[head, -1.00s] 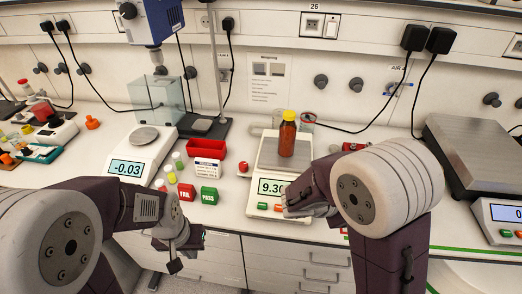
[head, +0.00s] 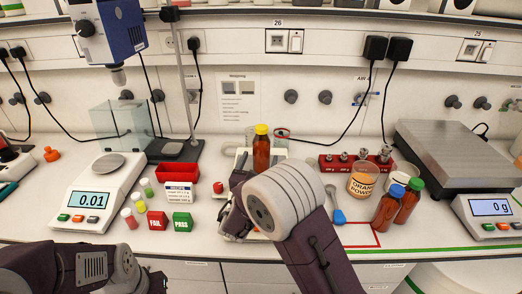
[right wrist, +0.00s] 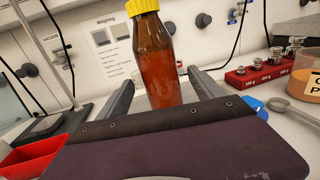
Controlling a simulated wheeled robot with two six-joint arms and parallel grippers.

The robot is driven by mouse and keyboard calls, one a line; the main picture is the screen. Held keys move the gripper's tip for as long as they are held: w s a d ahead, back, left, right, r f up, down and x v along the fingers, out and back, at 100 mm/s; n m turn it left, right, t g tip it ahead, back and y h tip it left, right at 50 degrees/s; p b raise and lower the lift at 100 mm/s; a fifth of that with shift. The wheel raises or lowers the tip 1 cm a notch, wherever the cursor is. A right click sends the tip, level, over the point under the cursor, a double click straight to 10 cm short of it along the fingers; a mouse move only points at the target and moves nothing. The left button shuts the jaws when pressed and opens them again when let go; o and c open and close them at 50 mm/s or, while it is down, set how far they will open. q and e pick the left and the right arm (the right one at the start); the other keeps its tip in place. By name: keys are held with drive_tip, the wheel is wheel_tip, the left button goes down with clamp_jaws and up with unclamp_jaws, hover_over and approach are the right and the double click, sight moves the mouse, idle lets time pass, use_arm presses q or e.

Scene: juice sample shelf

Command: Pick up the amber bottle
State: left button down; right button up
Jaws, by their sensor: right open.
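In the right wrist view, the bottle (right wrist: 152,65) stands beyond and between the two spread fingers of my open gripper (right wrist: 160,84). Its base is hidden by the gripper body. I see no finger clearly touching it. My left arm is at the bottom left of the head view; its jaws are not clear.
A blue scoop (head: 338,216) lies near. Left are a red bin (head: 177,174), FAIL and PASS blocks (head: 157,221) and another balance (head: 92,202).

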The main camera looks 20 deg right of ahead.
sight(262, 143)
drive_tip(key=x, duration=0.3)
drive_tip(key=shift+w+d, duration=0.15)
drive_tip(key=shift+w, duration=0.1)
drive_tip(key=shift+s, duration=0.1)
drive_tip(key=c, duration=0.5)
clamp_jaws()
drive_tip(key=shift+r, duration=0.55)
wheel_tip(262, 143, up, 3)
drive_tip(key=s+d+r, duration=0.6)
drive_tip(key=s+d, duration=0.2)
drive_tip(key=shift+r, duration=0.4)
